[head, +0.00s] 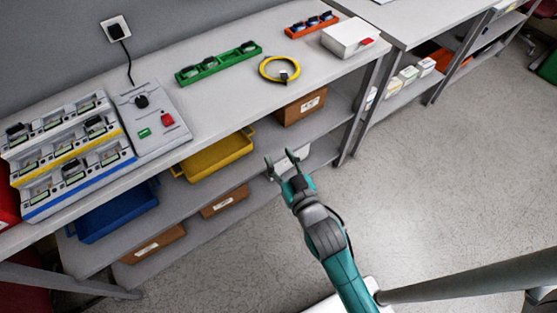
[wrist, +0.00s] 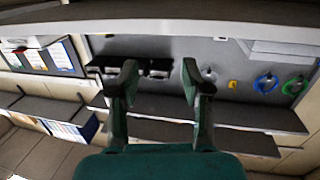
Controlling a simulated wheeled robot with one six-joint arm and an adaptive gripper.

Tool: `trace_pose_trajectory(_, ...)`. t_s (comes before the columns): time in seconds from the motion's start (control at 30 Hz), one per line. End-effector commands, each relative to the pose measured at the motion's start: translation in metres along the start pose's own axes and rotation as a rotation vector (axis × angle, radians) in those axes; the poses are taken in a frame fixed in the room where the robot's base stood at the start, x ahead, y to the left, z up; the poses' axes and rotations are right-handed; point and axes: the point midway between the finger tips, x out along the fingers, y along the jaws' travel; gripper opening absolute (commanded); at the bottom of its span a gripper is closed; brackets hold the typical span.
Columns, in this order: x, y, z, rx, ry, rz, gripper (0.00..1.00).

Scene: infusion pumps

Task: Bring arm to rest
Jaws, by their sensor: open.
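My gripper (head: 280,162) is open, with nothing between its fingers. In the head view my teal arm reaches up from the lower right, and the gripper is in front of the bench's front edge, overlapping the lower shelf in the picture. In the wrist view the two fingers of my gripper (wrist: 158,75) stand apart, with a wall and shelves far behind them. The arm touches nothing that I can see.
The workbench (head: 225,98) holds a pump rack (head: 75,180), a grey control box (head: 150,118), a green holder (head: 218,64), a yellow cable coil (head: 279,69) and a white box (head: 350,37). A yellow bin (head: 215,158) and a blue bin (head: 115,213) sit below. The floor (head: 440,190) at right is clear.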

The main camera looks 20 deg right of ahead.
Motion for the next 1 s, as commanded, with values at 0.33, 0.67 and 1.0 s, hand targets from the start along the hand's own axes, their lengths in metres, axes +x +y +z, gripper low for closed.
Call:
trace_pose_trajectory(0.33, 0.000, 0.000, 0.000, 0.000, 0.000, 0.000, 0.48)
trace_pose_trajectory(0.67, -0.033, 0.001, 0.018, -0.003, -0.025, -0.006, 0.48)
trace_pose_trajectory(1.0, -0.144, 0.003, 0.051, -0.002, -0.093, -0.022, 0.48)
